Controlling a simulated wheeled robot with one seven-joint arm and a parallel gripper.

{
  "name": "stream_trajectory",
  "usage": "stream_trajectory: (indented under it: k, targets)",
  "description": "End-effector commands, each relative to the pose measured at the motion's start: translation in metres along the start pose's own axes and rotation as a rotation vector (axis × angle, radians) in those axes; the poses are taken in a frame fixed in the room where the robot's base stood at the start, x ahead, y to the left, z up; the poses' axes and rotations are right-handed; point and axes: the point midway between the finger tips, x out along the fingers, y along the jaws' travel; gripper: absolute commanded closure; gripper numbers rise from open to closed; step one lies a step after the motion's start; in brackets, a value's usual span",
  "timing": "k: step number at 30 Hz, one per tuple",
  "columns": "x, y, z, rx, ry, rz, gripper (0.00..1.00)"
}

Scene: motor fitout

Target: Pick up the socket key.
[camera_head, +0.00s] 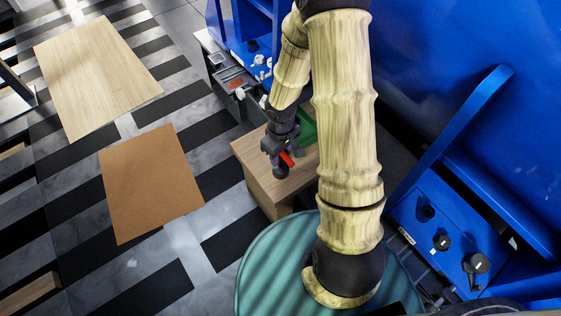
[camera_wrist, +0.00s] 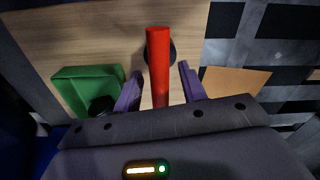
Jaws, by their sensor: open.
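A red bar, which looks like the socket key's handle (camera_wrist: 159,62), lies between the two purple fingers of my gripper (camera_wrist: 160,70) in the wrist view. The fingers are open, with a visible gap on each side of the bar. A dark round part (camera_wrist: 151,52) shows behind the bar; I cannot tell whether it belongs to it. In the head view the red part (camera_head: 286,158) shows small beside my gripper (camera_head: 279,157), over the wooden table. The bar's lower end is hidden by the gripper body.
The wooden table top (camera_head: 247,151) is small. A green tray (camera_wrist: 66,84) stands on it, left of the bar in the wrist view, with a dark object at its near edge. A grey bench (camera_head: 225,72) and blue machinery (camera_head: 450,60) stand close by. Open floor lies left.

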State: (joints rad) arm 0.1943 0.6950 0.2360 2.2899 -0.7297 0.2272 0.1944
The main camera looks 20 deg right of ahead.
Motion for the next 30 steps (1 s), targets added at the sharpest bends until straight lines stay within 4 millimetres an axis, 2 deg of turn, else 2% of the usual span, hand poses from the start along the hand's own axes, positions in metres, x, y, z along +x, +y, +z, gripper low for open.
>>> stream_trajectory:
  k: [5,12,23,26,30]
  targets:
    - [0.0,0.0,0.0,0.0,0.0,0.0,0.58]
    - [0.0,0.0,0.0,0.0,0.0,0.0,1.0]
    - [-0.003,0.0,0.0,0.0,0.001,0.0,1.0]
    - [-0.011,0.0,-0.001,-0.001,0.002,0.001,1.0]
    - [-0.032,0.001,-0.001,0.001,0.003,0.002,1.0]
